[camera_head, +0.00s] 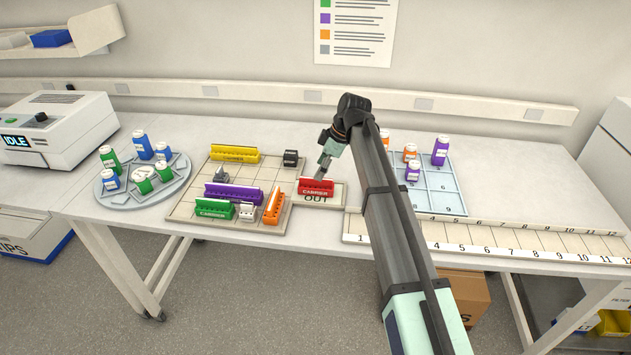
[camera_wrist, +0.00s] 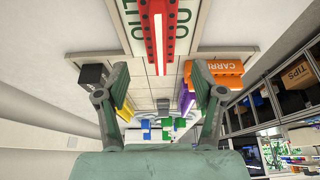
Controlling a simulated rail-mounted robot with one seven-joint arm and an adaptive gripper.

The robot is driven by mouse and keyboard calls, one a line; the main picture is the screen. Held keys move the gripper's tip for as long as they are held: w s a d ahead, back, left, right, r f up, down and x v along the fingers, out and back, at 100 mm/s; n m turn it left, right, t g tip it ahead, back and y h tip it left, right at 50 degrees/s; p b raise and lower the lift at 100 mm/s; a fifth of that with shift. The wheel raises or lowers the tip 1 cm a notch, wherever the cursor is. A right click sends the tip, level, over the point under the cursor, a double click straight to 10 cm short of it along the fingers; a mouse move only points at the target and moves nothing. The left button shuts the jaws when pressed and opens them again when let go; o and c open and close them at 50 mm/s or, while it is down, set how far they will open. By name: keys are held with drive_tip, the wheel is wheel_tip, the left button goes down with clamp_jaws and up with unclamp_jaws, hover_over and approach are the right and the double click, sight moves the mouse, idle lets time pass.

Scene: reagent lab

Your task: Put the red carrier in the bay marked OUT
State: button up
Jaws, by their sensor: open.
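The red carrier (camera_head: 316,187) sits upright in the bay marked OUT (camera_head: 340,192), a pale plate at the right end of the gridded board (camera_head: 188,203). The OUT lettering shows along the carrier's front side. My gripper (camera_head: 323,174) is right above the carrier in the head view. In the wrist view my gripper (camera_wrist: 160,82) has its two fingers spread wide with nothing between them. The red carrier (camera_wrist: 159,25) lies just beyond the fingertips there, in line with the gap and apart from both fingers.
The board holds yellow (camera_head: 234,154), purple (camera_head: 233,194), green (camera_head: 214,209) and orange (camera_head: 274,207) carriers, plus a black block (camera_head: 290,158). A round bottle rack (camera_head: 122,197) stands left. A blue tray (camera_head: 437,181) and numbered strip (camera_head: 480,238) lie right of my arm.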

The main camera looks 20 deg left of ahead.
drive_tip(key=shift+b+v, duration=0.35)
drive_tip(key=shift+v, duration=1.9)
drive_tip(key=shift+d, duration=0.1)
